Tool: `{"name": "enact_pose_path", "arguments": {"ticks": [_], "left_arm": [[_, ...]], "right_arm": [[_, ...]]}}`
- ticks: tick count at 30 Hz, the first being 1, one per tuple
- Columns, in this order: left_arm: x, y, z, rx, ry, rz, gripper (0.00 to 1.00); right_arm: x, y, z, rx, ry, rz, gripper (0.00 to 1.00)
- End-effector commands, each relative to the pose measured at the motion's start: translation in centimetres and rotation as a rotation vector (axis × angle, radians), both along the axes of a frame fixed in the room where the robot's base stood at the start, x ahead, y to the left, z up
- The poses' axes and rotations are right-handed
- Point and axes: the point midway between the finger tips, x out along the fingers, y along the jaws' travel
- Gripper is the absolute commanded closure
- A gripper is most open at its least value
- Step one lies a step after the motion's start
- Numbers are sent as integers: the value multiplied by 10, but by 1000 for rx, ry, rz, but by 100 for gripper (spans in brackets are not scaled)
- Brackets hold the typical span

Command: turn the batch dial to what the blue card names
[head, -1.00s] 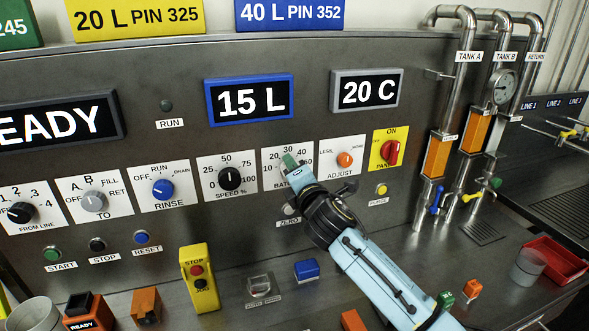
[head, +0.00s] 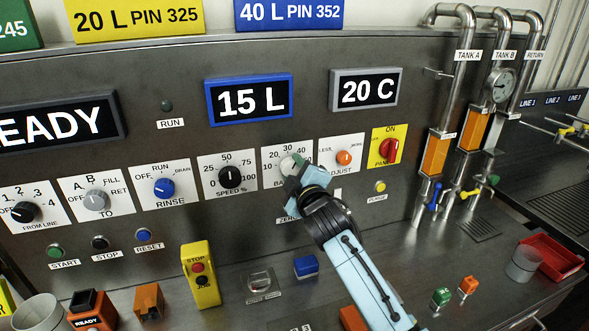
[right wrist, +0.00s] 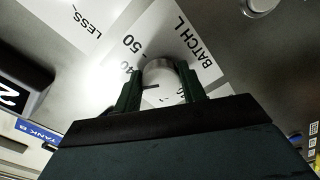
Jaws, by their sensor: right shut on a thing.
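The blue card (head: 290,15) at the top reads "40 L PIN 352". The batch dial (head: 287,164) is a pale knob on a white plate (head: 269,157) marked with 10 to 60, partly hidden by my right gripper (head: 298,165). In the right wrist view the knob (right wrist: 158,70) sits between the two dark green fingers of my right gripper (right wrist: 160,88), which are shut on it. Its pointer direction is hard to tell. The blue-framed display (head: 249,99) above reads "15 L". My left gripper is not in view.
The orange adjust knob (head: 344,157) and red panel switch (head: 390,150) are close on the right. The black speed dial (head: 230,177) is close on the left. A yellow stop box (head: 200,275) and blue block (head: 306,266) stand on the counter below.

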Motion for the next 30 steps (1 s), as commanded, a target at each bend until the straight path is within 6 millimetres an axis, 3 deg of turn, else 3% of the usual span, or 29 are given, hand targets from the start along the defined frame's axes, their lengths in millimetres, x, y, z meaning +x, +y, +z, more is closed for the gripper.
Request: {"name": "enact_pose_path", "arguments": {"ticks": [12,30], "left_arm": [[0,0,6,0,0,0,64],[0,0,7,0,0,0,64]], "right_arm": [[-1,2,-2,223,76,1,82],[0,1,-2,270,90,0,82]]}}
